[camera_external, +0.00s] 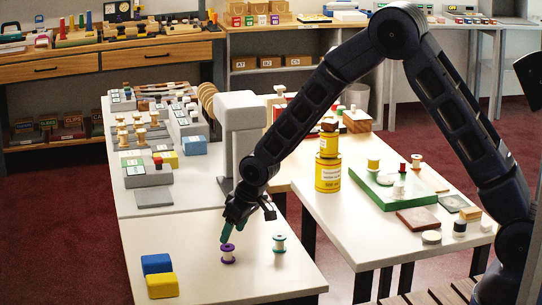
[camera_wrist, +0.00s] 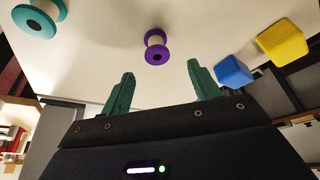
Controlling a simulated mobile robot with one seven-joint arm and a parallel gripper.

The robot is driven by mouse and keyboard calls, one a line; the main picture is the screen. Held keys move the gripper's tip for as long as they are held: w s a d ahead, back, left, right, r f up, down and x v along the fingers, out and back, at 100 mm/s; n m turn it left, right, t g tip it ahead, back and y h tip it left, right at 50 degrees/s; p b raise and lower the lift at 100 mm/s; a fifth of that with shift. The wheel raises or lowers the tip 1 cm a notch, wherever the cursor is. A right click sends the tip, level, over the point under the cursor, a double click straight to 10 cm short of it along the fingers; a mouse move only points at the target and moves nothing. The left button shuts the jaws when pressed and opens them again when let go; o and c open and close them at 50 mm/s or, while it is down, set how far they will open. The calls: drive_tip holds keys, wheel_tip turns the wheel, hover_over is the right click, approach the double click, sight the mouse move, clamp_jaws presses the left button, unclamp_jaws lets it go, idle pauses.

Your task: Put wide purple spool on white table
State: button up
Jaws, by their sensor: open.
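The purple spool (camera_external: 228,254), with purple flanges and a pale core, stands upright on the pale near-left table (camera_external: 215,285). In the wrist view the purple spool (camera_wrist: 156,46) lies ahead of the gap between the fingertips, roughly centred. My gripper (camera_external: 228,236) is open, with green fingers, just above the spool in the outside view. In the wrist view my gripper (camera_wrist: 160,80) shows both fingers apart with nothing between them. A second whitish table (camera_external: 335,218) stands to the right.
A teal spool (camera_external: 280,243) stands right of the purple one. A blue block (camera_external: 157,264) and a yellow block (camera_external: 162,285) sit left. The right table bears stacked yellow cans (camera_external: 328,175) and a green board (camera_external: 388,196) with several spools; its near-left part is clear.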

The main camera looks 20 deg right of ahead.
sight(228, 247)
drive_tip(key=shift+d+x, duration=0.15)
drive_tip(key=shift+x, duration=1.75)
drive_tip(key=shift+d+x, duration=0.1)
drive_tip(key=shift+x, duration=1.75)
drive_tip(key=shift+f, duration=0.1)
drive_tip(key=shift+c, duration=0.2)
drive_tip(key=c, duration=1.1)
